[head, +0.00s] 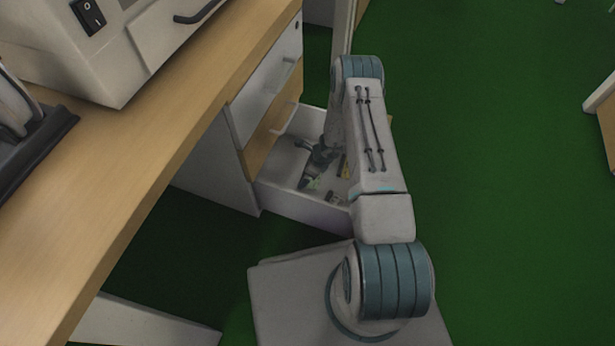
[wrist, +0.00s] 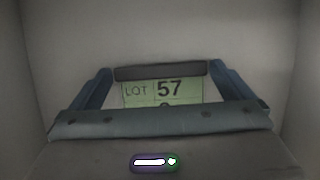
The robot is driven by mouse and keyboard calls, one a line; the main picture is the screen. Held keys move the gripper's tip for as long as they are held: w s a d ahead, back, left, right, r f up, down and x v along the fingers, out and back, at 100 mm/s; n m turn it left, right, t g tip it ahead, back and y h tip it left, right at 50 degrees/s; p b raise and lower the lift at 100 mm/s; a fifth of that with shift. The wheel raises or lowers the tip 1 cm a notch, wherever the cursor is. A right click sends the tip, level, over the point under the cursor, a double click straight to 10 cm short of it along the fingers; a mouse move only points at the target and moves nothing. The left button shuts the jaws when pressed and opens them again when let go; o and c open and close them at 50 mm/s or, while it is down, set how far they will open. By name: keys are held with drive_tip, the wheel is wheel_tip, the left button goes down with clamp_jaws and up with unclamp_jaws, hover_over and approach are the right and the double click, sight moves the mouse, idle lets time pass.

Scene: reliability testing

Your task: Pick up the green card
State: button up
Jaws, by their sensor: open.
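The green card (wrist: 165,92) shows in the wrist view, pale green with the dark print "LOT" and "57". Its lower part is hidden behind the grey-blue body of my gripper (wrist: 160,74). The two fingers stand wide apart, one on each side of the card, with nothing between them that I can see gripped. In the head view my gripper (head: 307,168) is down inside the open drawer. A small green patch, likely the card, shows beside it (head: 314,184). I cannot tell how far the fingers are above the card.
The open white drawer (head: 300,208) has walls close around my gripper. Small dark objects (head: 333,197) and a yellow item (head: 346,168) lie in it to the right. The wooden desk top (head: 150,150) stands at left. A dark bar (wrist: 160,71) borders the card's upper edge.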

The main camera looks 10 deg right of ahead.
drive_tip(key=c, duration=0.7)
drive_tip(key=shift+r, duration=0.15)
